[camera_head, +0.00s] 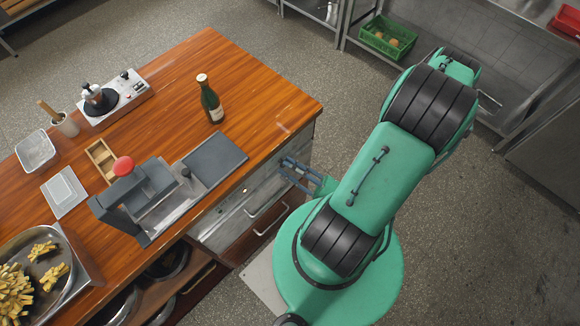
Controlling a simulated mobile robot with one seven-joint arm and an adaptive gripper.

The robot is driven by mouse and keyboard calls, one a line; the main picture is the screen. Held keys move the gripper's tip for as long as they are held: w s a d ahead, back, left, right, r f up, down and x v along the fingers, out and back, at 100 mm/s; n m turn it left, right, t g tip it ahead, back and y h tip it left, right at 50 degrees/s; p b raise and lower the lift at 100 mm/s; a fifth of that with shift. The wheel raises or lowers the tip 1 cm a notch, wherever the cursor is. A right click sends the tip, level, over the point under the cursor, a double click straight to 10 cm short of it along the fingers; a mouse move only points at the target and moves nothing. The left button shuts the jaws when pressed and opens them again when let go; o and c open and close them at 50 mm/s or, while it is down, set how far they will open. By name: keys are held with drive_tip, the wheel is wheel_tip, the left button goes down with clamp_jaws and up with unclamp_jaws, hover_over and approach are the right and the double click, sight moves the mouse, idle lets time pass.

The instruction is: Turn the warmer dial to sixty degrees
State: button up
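My gripper (286,171) is at the right end of the counter's front, close to a metal front panel (264,184). Its fingers point left toward the panel, small and partly merged with it, so I cannot tell whether they touch it or how far they are spread. A small pale spot (245,190) shows on the panel, too small to identify as a dial. No dial marking or degree number is readable. A hot plate unit (133,98) with a moka pot (98,97) and small knobs stands at the far left of the counter.
A dark bottle (211,100) stands on the wooden counter (165,65). Drawer handles (266,218) stick out below the panel. Fries lie in a pan (65,247) at lower left. A green crate (387,38) is behind.

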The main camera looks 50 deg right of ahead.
drive_tip(key=shift+r, duration=0.15)
wheel_tip(320, 180, up, 10)
idle(1.1)
drive_tip(key=shift+f, duration=0.2)
drive_tip(key=shift+s+d+f+n+p, duration=0.45)
drive_tip(key=shift+s+d+n, duration=0.05)
drive_tip(key=shift+s+d, duration=0.1)
drive_tip(key=s+d+f+n+g+y+p, duration=0.1)
drive_tip(key=s+d+f+n+g+p, duration=0.2)
drive_tip(key=s+f+n, duration=0.4)
drive_tip(key=s+d+f+p, duration=0.1)
drive_tip(key=s+f, duration=0.1)
drive_tip(key=s, duration=0.2)
drive_tip(key=shift+s+d+f+n+p, duration=0.15)
drive_tip(key=shift+s+f+n+p, duration=0.15)
drive_tip(key=shift+p, duration=0.1)
drive_tip(key=shift+w, duration=0.1)
